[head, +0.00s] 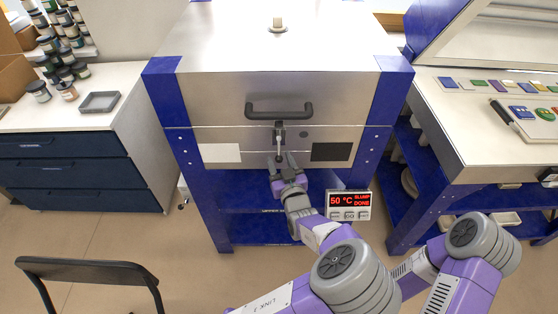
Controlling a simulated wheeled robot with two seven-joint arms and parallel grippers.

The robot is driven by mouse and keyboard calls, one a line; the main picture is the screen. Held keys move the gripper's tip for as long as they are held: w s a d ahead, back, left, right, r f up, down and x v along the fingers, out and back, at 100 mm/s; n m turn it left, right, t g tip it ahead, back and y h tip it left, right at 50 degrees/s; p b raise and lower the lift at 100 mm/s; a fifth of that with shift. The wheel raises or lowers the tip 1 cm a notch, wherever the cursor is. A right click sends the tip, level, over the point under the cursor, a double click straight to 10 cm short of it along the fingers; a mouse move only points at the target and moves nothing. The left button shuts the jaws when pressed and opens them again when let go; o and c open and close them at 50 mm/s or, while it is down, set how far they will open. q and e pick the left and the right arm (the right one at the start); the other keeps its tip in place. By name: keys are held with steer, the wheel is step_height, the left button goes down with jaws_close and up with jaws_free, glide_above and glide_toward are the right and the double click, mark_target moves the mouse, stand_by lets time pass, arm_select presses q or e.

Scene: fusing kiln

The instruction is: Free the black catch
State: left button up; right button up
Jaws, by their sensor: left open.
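The black catch (279,137) is a small dark latch on the front of the kiln (225,142), in the middle just under the lid handle. It hangs down across the seam between the lid and the body and appears fastened. My left gripper (281,161) is open just below the catch, its two fingers pointing up at it on either side of the catch's lower end. I cannot tell if they touch it. The black lid handle (279,111) is above the catch. The lid (230,40) is down. My right gripper is out of view.
A controller (348,204) reading 50 °C hangs at the kiln's lower right. A bench (450,155) with glass pieces stands at the right. A cabinet (60,150) with a grey tray (99,102) stands at the left. A chair (90,268) is at the lower left.

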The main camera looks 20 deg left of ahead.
arm_select(q)
steer(key=shift+x, duration=0.75)
jaws_close()
